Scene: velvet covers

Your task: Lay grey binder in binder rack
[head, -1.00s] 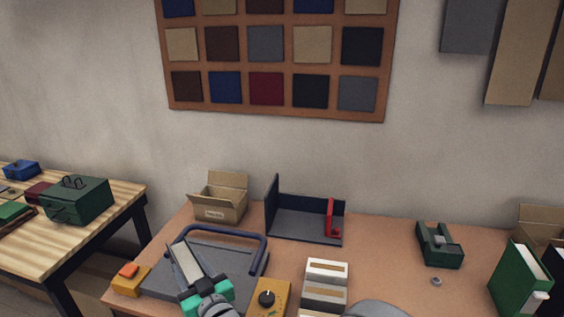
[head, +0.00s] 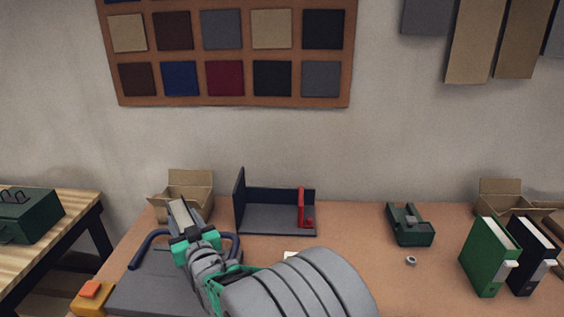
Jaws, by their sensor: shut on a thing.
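The grey binder (head: 181,216) is held upright at the tip of my gripper (head: 193,240), its pale page edges and thin grey cover edge showing. My teal fingers are shut on its lower end, which they hide. The binder rack (head: 262,221) stands to the right of the gripper, apart from it, on the table. It has a dark blue left wall and back, a grey base, and a red upright stop (head: 303,209) near its right end. Its base between the left wall and the red stop is empty.
An open cardboard box (head: 188,184) stands behind the held binder. A grey machine with a blue bar handle (head: 146,246) lies below my arm. Right of the rack are a dark green dispenser (head: 410,225), a green binder (head: 488,257) and a black binder (head: 531,255). Table between rack and dispenser is clear.

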